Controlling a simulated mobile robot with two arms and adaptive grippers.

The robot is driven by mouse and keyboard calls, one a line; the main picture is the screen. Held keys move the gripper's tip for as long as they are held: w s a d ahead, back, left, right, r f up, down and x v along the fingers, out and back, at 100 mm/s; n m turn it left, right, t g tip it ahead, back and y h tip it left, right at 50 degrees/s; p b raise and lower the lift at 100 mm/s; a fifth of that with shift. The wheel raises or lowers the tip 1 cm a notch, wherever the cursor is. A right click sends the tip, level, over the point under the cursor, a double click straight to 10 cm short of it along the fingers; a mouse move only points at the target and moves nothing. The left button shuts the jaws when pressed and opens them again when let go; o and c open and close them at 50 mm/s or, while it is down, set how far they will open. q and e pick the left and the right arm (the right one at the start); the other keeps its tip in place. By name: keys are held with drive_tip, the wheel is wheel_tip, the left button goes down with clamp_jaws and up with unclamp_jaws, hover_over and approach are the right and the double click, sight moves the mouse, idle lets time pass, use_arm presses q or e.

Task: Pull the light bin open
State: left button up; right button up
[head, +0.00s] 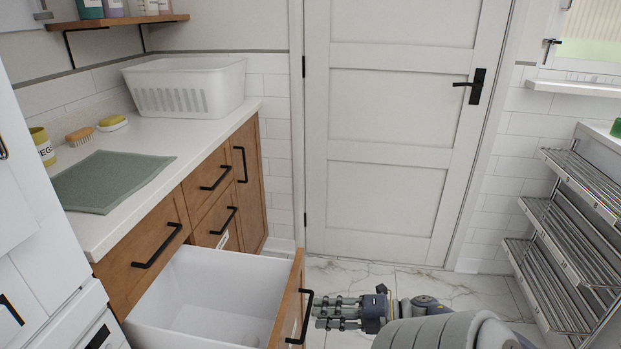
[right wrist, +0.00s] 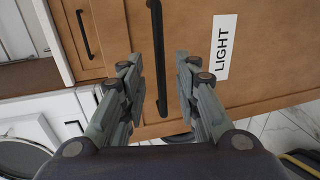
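The light bin (head: 205,300) is a white bin behind a wooden drawer front, and it stands out from the cabinet, open and empty as far as I see. Its front carries a white "LIGHT" label (right wrist: 225,47) in the right wrist view. Its black bar handle (head: 304,318) is on the outer face; it also shows in the right wrist view (right wrist: 158,60). My right gripper (head: 322,312) is beside this handle. In the right wrist view its fingers (right wrist: 158,72) are apart on either side of the handle, with gaps showing. My left gripper is not in view.
Other wooden drawers (head: 205,195) with black handles lie beyond the bin under a white counter (head: 110,230). A white basket (head: 185,87) and green cloth (head: 112,180) lie on top. A closed door (head: 395,130) is behind; a wire rack (head: 560,235) stands right. Tiled floor lies between.

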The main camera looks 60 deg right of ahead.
drive_tip(key=v, duration=0.7)
idle(0.4)
